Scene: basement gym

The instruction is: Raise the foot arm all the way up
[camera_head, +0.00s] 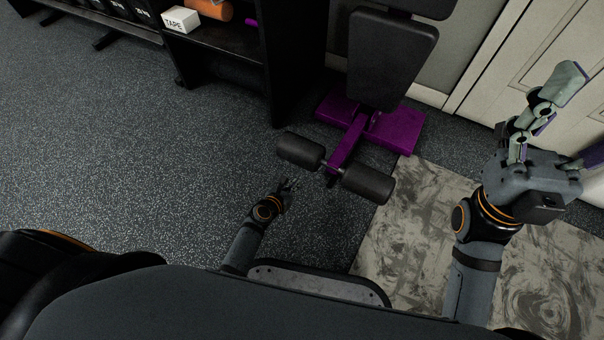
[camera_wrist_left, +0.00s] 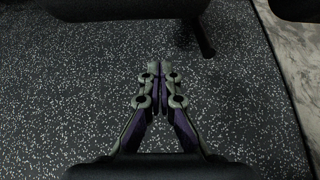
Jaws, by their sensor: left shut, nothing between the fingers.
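The foot arm is a purple bar (camera_head: 345,150) low on the front of a bench. It carries two black foam rollers, one on the left (camera_head: 300,150) and one on the right (camera_head: 367,184), both close to the floor. My left gripper (camera_head: 287,183) is shut and empty, just in front of and below the left roller, apart from it. In the left wrist view its fingertips (camera_wrist_left: 161,65) are together over bare floor, and a black roller (camera_wrist_left: 125,9) crosses the top edge. My right gripper (camera_head: 555,92) is raised at the right, away from the foot arm; its finger gap is unclear.
The bench has a black pad (camera_head: 392,60) and a purple base (camera_head: 395,130). A black shelf (camera_head: 235,70) holding a tape box (camera_head: 181,19) stands to the left. A pale door (camera_head: 500,75) is behind my right arm. Speckled floor at left is clear.

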